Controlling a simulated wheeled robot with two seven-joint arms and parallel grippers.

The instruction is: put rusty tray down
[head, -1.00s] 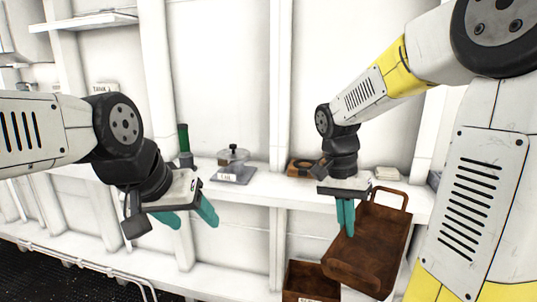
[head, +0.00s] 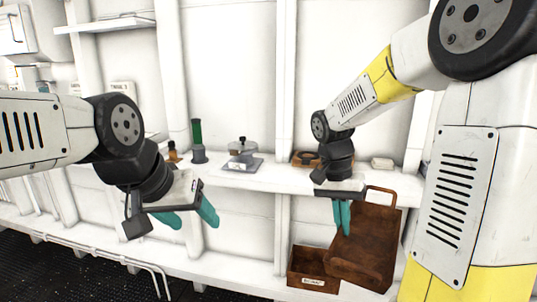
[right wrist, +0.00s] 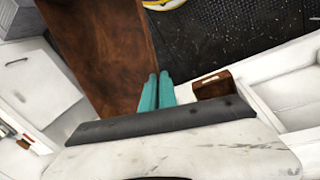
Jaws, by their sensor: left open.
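The rusty tray (head: 368,244) is a brown open tray with a loop handle at its far end. It hangs tilted in the air at the right of the head view, in front of the white shelf. My right gripper (head: 341,228) is shut on its left side wall. In the right wrist view the tray (right wrist: 100,50) fills the upper left, beside my closed teal fingers (right wrist: 157,90). The fingers hide the part of the wall between them. My left gripper (head: 188,218) is open and empty, in front of the wall at the left.
A white shelf (head: 275,178) carries a lidded jar on a grey base (head: 242,150), a green-handled tool (head: 197,140) and a small brown item (head: 305,158). A smaller rusty box (head: 313,270) with a label stands below, close to the tray. A white pipe rail (head: 100,252) runs low at left.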

